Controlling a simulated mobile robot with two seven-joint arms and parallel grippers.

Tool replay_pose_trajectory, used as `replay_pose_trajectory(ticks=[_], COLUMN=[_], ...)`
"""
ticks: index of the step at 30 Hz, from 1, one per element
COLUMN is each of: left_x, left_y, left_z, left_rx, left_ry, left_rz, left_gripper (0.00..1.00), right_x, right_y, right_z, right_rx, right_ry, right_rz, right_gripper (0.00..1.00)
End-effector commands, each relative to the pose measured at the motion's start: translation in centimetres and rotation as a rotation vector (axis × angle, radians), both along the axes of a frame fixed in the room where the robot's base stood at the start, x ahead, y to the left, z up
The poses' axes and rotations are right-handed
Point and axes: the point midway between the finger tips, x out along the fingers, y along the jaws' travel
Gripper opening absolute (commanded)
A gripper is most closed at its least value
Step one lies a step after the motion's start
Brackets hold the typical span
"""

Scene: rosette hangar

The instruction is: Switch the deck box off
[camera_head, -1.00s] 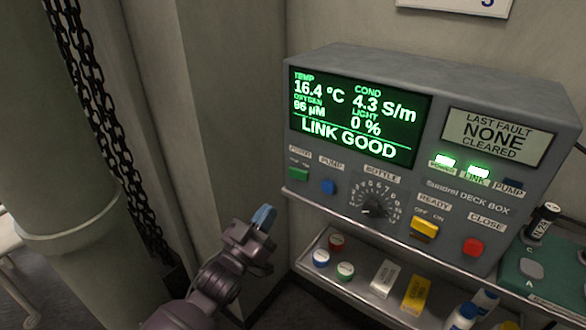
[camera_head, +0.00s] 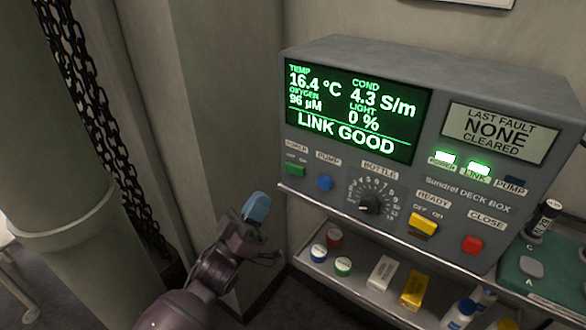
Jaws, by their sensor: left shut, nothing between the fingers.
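The grey deck box (camera_head: 330,185) stands at the right of the head view, its front facing me. Its green display (camera_head: 352,110) is lit and reads LINK GOOD. The green power switch (camera_head: 295,170) sits at the lower left of the front, under a label with OFF on the left and ON on the right. The POWER light (camera_head: 445,157) and LINK light (camera_head: 478,168) glow green; the PUMP light is dark. My left gripper (camera_head: 257,207), with blue fingertips, is shut and empty. It is below and left of the power switch, apart from the box. My right gripper is not in view.
A shelf below holds several capped jars and small blocks. A pillar (camera_head: 50,170) with chains stands left.

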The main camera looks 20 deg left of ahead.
Motion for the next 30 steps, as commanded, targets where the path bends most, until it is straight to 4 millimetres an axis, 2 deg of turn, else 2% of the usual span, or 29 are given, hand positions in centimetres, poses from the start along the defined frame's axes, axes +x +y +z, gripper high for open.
replay_pose_trajectory(ticks=[5,21,30], left_x=[1.1,7.1,8.5], left_y=[-0.2,-1.5,-1.8], left_z=[-0.2,-0.2,-0.1], left_rx=[0.0,0.001,0.001], left_ry=[0.001,0.002,0.001], left_rz=[0.0,0.0,0.001], left_gripper=[0.0,0.0,0.0], right_x=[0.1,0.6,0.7], right_y=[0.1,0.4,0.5], right_z=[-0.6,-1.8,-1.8], right_rx=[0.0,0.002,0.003], right_ry=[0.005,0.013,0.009], right_rz=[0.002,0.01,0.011], right_gripper=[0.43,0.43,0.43])
